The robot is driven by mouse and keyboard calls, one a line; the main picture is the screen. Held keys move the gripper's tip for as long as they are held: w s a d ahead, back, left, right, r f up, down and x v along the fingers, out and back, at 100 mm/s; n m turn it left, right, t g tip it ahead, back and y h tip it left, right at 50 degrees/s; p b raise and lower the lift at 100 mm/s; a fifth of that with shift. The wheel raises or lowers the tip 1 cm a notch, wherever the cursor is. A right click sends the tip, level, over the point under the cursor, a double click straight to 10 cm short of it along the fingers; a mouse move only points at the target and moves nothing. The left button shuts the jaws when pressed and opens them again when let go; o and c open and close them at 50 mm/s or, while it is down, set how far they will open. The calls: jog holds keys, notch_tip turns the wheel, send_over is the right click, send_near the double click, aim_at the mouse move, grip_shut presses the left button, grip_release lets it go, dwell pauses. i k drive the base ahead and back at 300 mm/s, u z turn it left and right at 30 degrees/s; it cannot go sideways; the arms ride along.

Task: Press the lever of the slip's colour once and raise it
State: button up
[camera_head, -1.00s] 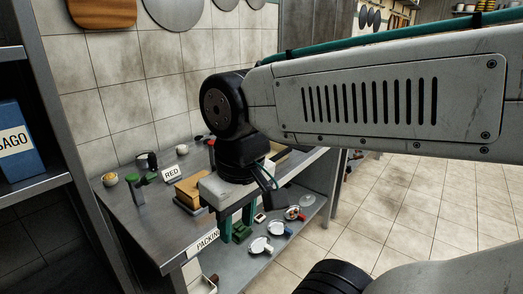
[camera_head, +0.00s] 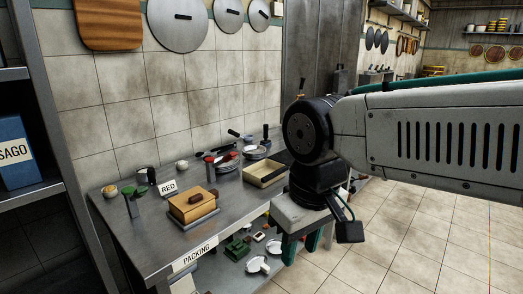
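A white slip (camera_head: 168,187) reading RED stands on the steel packing table. A post with a red top (camera_head: 210,160) stands behind the wooden box, its lower part partly hidden; it looks like the red lever. A post with a green top (camera_head: 132,203) stands left of the slip, with a green arm reaching right; it looks like the green lever. My gripper (camera_head: 302,244) points down at the table's right front side, to the right of both levers and apart from them. Its teal fingers are spread, with nothing seen between them.
A wooden box (camera_head: 193,209) with a dark handle sits mid-table. A shallow tray (camera_head: 265,173) and pans (camera_head: 257,152) stand behind it. The table's front edge carries a PACKING label (camera_head: 193,255). Small items lie on the lower shelf. A shelf stands at left; open floor lies right.

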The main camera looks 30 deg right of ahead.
aim_at(230, 156)
jog(key=z, duration=0.45)
jog(key=i, duration=1.2)
jog(key=u, duration=0.55)
